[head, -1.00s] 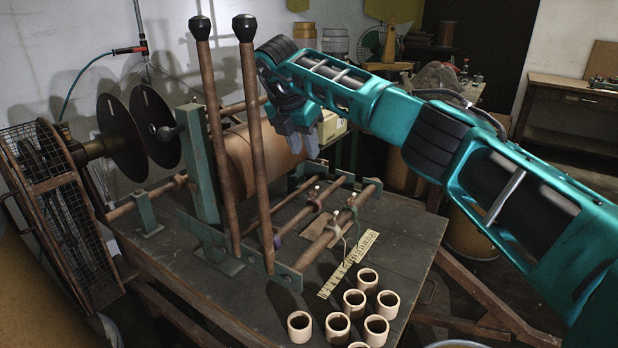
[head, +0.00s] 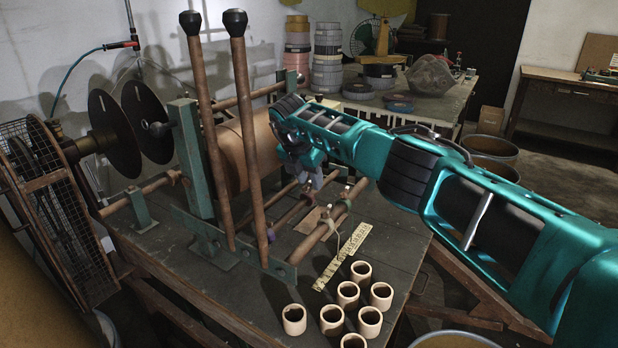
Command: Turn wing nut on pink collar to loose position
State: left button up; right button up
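My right gripper (head: 320,180) hangs fingers-down just above the rods on the winding bench (head: 385,240). Its grey fingertips are close to a small pinkish collar (head: 307,196) on the middle rod. I cannot tell if they touch it or its wing nut, which is too small and partly hidden by the gripper. The finger gap is not clear. Another collar with a small pale fitting (head: 345,190) sits on the front rod, and a purplish collar (head: 271,235) lies at the rods' left end. My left gripper is not in view.
Two tall levers with black knobs (head: 235,22) rise left of my gripper. A large brown roller (head: 232,155) lies behind them. A yellow ruler (head: 342,258) and several cream rings (head: 348,294) lie on the front of the bench.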

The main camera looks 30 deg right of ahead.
jog(key=shift+c, duration=0.5)
grip_shut()
